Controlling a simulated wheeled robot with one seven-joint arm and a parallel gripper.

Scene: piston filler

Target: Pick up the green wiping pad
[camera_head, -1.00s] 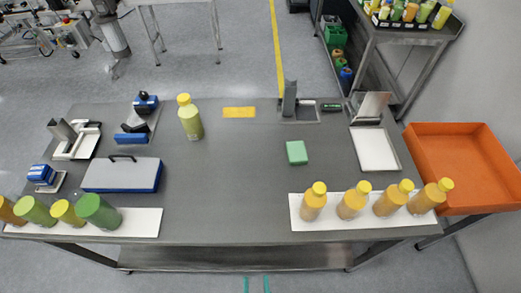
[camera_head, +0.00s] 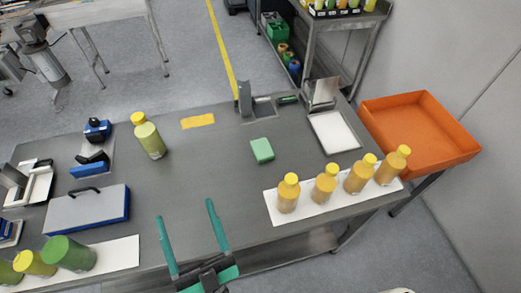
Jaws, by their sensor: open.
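The green wiping pad (camera_head: 262,150) lies flat on the grey table (camera_head: 215,172), right of the table's middle. It is a small light-green block with nothing on top of it. My gripper (camera_head: 190,225) has two long teal fingers spread wide apart. It is open and empty over the front edge of the table. It shows below and left of the pad in the picture, well apart from it.
Several orange bottles (camera_head: 325,184) stand on a white mat right of my gripper. A yellow-green bottle (camera_head: 149,136) stands left of the pad. A blue-and-grey case (camera_head: 87,212) lies at left. An orange bin (camera_head: 420,132) is at far right. The table between gripper and pad is clear.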

